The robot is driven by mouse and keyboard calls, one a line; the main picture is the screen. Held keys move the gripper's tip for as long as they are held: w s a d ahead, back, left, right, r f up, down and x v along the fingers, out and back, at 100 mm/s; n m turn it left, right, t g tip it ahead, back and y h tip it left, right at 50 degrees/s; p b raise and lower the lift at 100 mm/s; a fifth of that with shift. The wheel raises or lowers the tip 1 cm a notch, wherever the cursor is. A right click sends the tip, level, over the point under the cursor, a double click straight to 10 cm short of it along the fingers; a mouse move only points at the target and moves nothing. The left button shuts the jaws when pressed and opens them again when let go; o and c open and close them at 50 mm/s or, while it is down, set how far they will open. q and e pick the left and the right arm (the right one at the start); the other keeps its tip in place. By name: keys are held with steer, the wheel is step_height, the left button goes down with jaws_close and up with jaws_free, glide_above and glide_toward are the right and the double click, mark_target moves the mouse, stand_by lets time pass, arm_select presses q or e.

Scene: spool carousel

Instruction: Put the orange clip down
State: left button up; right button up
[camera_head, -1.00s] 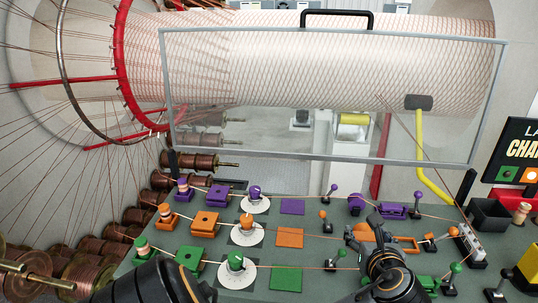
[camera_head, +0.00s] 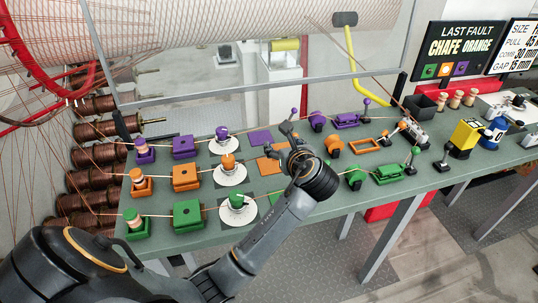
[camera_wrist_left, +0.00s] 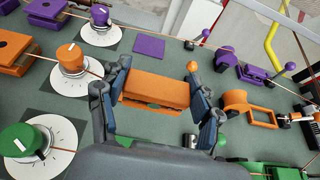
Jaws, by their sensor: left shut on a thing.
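My left gripper (camera_head: 284,143) hangs over the orange mat (camera_head: 266,165) in the middle of the bench. In the wrist view its two fingers (camera_wrist_left: 160,95) are shut on the orange clip (camera_wrist_left: 157,88), a flat orange block spanning between them. The clip and the mat overlap in colour there, so I cannot tell whether the clip touches the mat. In the head view the gripper hides the clip. An empty orange frame (camera_head: 362,145) lies to the right. My right gripper is out of view.
Purple mat (camera_head: 260,137) and green mat (camera_head: 275,198) flank the orange one. Dials on white discs (camera_head: 228,168) stand to the left. Upright levers, including an orange-balled one (camera_wrist_left: 192,66), stand close to the right finger. A clear guard (camera_head: 230,95) stands behind.

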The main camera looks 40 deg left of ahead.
arm_select(q)
glide_above(271, 165)
steer(key=f, duration=0.6)
steer(key=shift+s+d+p, duration=0.1)
steer(key=shift+d+p, duration=0.15)
steer(key=shift+p, duration=0.1)
steer(key=shift+a+f, duration=0.2)
steer(key=f, duration=0.3)
steer(key=shift+a+f+p, duration=0.2)
steer(key=shift+f+p, duration=0.05)
steer(key=shift+p, duration=0.15)
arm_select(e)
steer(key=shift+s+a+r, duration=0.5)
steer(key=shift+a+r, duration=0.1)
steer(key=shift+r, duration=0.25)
arm_select(q)
steer(key=shift+f, duration=0.15)
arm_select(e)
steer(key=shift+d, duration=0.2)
arm_select(q)
steer(key=o, duration=1.2)
steer(key=shift+c, duration=0.2)
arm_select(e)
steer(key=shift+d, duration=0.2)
